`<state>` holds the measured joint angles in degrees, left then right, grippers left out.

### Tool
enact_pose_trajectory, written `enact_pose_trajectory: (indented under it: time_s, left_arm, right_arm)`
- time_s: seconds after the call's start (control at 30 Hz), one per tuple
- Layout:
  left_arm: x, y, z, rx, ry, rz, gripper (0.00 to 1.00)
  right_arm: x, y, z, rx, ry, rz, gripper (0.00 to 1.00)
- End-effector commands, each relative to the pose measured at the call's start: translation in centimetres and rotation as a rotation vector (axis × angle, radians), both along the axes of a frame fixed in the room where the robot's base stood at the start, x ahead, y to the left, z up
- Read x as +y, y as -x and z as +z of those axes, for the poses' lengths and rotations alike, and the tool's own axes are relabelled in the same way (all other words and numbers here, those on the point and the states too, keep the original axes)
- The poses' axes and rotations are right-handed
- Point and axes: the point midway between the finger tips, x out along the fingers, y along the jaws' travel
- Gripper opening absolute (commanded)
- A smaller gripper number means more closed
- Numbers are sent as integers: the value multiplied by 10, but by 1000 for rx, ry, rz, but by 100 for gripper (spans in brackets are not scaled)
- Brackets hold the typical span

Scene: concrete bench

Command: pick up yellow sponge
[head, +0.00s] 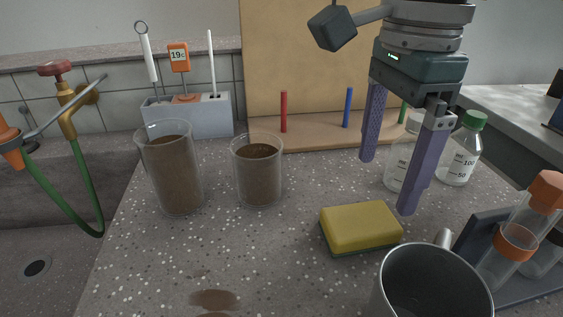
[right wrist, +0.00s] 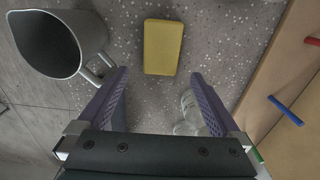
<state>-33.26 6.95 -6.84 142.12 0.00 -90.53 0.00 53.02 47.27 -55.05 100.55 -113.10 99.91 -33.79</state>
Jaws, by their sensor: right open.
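The yellow sponge (head: 361,226) has a dark green underside and lies flat on the speckled bench, right of the middle in the head view. In the right wrist view the sponge (right wrist: 163,47) lies ahead of the fingertips, roughly centred between them. My right gripper (head: 388,186) is open and empty, with its purple fingers pointing down above the bench behind the sponge. Its fingers also show in the right wrist view (right wrist: 158,76), apart from the sponge. My left gripper is not in view.
A grey metal mug (head: 432,285) stands close in front of the sponge. Two beakers of brown liquid (head: 172,175) (head: 258,172) stand to the left. Clear bottles (head: 462,150) stand behind the gripper, and a rack with orange-capped tubes (head: 515,240) is at the right.

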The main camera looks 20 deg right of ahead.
Motion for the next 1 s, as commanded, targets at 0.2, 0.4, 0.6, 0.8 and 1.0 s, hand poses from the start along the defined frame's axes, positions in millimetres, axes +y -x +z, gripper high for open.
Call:
enact_pose_trajectory:
  time_s: [0.2, 0.4, 0.6, 0.8, 1.0]
  left_arm:
    - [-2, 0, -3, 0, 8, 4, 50]
    - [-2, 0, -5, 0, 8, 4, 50]
    - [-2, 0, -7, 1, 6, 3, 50]
    - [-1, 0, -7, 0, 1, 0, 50]
    - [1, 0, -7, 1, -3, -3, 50]
  right_arm:
    - [1, 0, -23, 1, -2, 3, 100]
    - [5, -2, -54, 4, -4, 4, 100]
    - [4, -2, -72, 0, -3, 5, 100]
    - [4, -3, -72, -1, -4, 6, 100]
    - [5, -3, -72, -1, -4, 5, 79]
